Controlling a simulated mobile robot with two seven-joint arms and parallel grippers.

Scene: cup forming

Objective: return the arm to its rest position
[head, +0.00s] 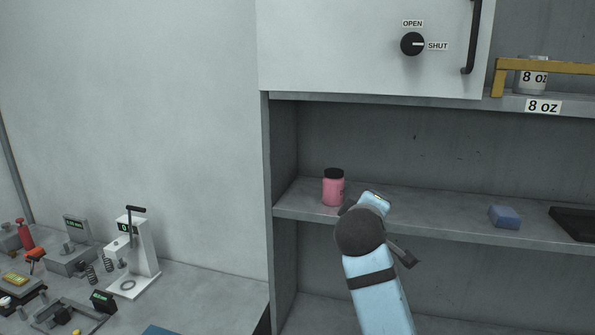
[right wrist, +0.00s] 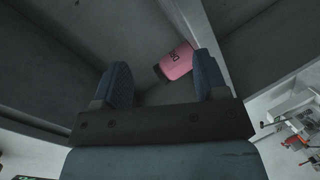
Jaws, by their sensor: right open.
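My right arm reaches up from the bottom of the head view toward the middle shelf. My right gripper (right wrist: 161,70) is open, with its two blue fingers spread and nothing held between them. A pink jar (head: 333,191) with a black lid stands upright on the shelf, just left of my wrist in the head view. In the right wrist view the pink jar (right wrist: 176,62) shows beyond the fingers, nearer the right one, which overlaps its edge. My left gripper is not in view.
The shelf (head: 440,215) also bears a blue block (head: 504,216) and a black tray (head: 575,224). Above is a cabinet door with a knob (head: 412,44) pointing at SHUT. An 8 oz cup (head: 531,76) stands behind a yellow rail (head: 560,68). A bench with a white press (head: 140,255) is at left.

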